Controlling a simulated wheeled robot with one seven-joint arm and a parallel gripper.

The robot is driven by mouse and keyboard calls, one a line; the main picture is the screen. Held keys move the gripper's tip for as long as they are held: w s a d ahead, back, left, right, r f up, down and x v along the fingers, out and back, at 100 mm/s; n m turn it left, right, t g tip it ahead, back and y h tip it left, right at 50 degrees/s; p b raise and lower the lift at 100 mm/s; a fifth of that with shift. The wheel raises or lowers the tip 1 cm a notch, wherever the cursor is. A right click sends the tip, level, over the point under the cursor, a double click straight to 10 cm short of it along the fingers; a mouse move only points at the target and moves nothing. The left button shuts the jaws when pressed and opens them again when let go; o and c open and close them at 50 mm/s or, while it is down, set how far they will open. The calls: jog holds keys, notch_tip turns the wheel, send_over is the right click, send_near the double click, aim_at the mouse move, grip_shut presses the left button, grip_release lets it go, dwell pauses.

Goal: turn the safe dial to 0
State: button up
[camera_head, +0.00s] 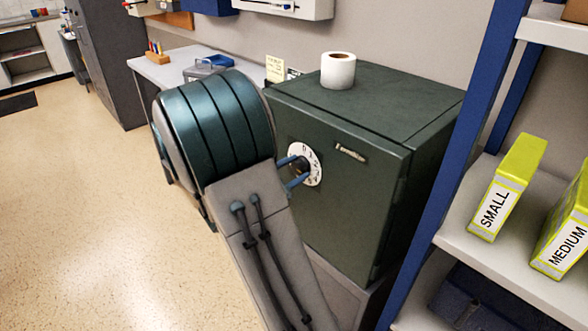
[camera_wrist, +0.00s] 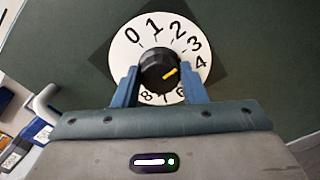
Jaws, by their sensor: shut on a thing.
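The safe (camera_head: 340,190) is a dark green box with a closed door. Its white numbered dial (camera_head: 316,165) also shows in the wrist view (camera_wrist: 128,58), with 0 at upper left, 1 and 2 at the top, and 3 and 4 to the right. A black knob (camera_wrist: 158,62) with a yellow pointer mark (camera_wrist: 170,73) sits at its centre. The mark slants right and slightly up, roughly toward the 4; the exact reading is unclear. My gripper (camera_head: 294,170) is shut on the knob, with one blue finger on each side. The right finger partly covers the lower right numbers.
A paper roll (camera_head: 338,70) stands on top of the safe. A blue-framed shelf (camera_head: 455,240) with yellow-green boxes (camera_head: 508,185) is close on the right. A desk (camera_head: 172,68) stands behind on the left. The floor (camera_head: 60,200) at left is clear.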

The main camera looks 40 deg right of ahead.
jog(key=shift+o, duration=0.2)
jog(key=shift+r, duration=0.1)
jog(key=n+p, duration=0.3)
jog(key=p, duration=0.1)
jog(key=shift+r, duration=0.2)
jog(key=n+p, duration=0.5)
jog(key=p, duration=0.1)
jog(key=shift+n+p, duration=0.3)
jog(key=n+p, duration=0.5)
jog(key=p, duration=0.1)
jog(key=n+p, duration=0.3)
jog(key=n, duration=0.1)
jog(key=shift+f, duration=0.25)
jog(key=shift+p, duration=0.3)
jog(key=o, duration=1)
jog(key=shift+f, duration=0.1)
jog(key=shift+c, duration=0.2)
